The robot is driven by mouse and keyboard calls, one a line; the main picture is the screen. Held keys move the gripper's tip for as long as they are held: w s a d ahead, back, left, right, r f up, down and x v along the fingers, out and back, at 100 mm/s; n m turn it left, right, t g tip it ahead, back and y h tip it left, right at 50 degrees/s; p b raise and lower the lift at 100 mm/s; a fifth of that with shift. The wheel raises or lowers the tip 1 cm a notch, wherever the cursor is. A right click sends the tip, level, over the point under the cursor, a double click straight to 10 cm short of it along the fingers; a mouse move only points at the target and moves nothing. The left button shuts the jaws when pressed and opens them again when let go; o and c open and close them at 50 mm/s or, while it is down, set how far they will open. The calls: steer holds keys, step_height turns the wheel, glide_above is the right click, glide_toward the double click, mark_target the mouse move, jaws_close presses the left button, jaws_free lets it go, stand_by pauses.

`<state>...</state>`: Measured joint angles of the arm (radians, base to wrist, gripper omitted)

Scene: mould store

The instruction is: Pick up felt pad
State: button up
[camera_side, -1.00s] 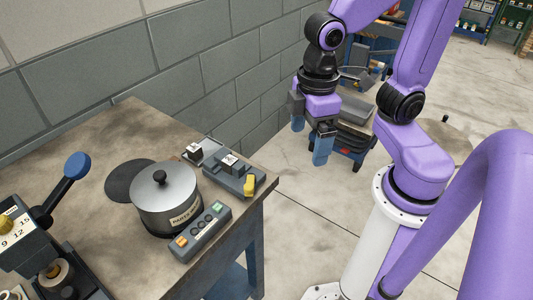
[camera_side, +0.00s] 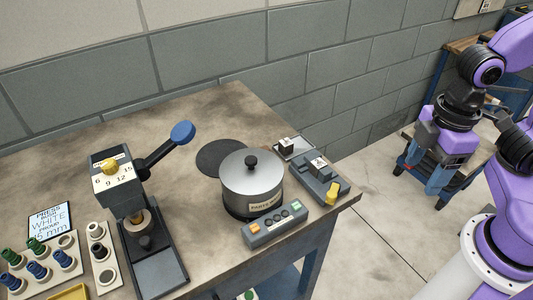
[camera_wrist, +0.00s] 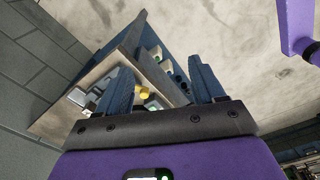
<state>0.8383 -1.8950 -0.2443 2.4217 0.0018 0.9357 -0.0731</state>
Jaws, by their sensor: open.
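A flat, dark, round pad (camera_side: 220,157) lies on the workbench (camera_side: 185,118) behind and left of a lidded metal pot (camera_side: 250,183). It may be the felt pad; its material cannot be told, and the pot hides none or little of it. My gripper (camera_side: 421,178) hangs in the air right of the bench, well apart from the pad. Its blue fingers are spread and empty. In the wrist view my gripper (camera_wrist: 159,65) points toward the bench (camera_wrist: 55,118), and I cannot make out the pad there.
A press (camera_side: 140,225) with a blue-knobbed lever stands left of the pot. A button box (camera_side: 274,225) and a grey fixture with a yellow lever (camera_side: 318,178) sit near the right edge. Small coloured parts (camera_side: 38,262) and a sign (camera_side: 50,222) are at left. A block wall (camera_side: 180,50) runs behind.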

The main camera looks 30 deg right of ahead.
steer(key=w+a+r+n, duration=0.1)
steer(key=w+a, duration=0.4)
steer(key=w, duration=0.3)
steer(key=w+a+r+n, duration=0.1)
steer(key=w+a+r, duration=0.1)
steer(key=w+a, duration=0.5)
steer(key=n, duration=0.3)
glide_above(264, 148)
steer(key=f, duration=1.4)
steer(key=shift+s+a+f, duration=0.1)
steer(key=shift+s+f, duration=0.05)
steer(key=shift+s, duration=0.1)
steer(key=shift+w+f, duration=0.2)
steer(key=shift+f, duration=2.5)
steer(key=c, duration=1.1)
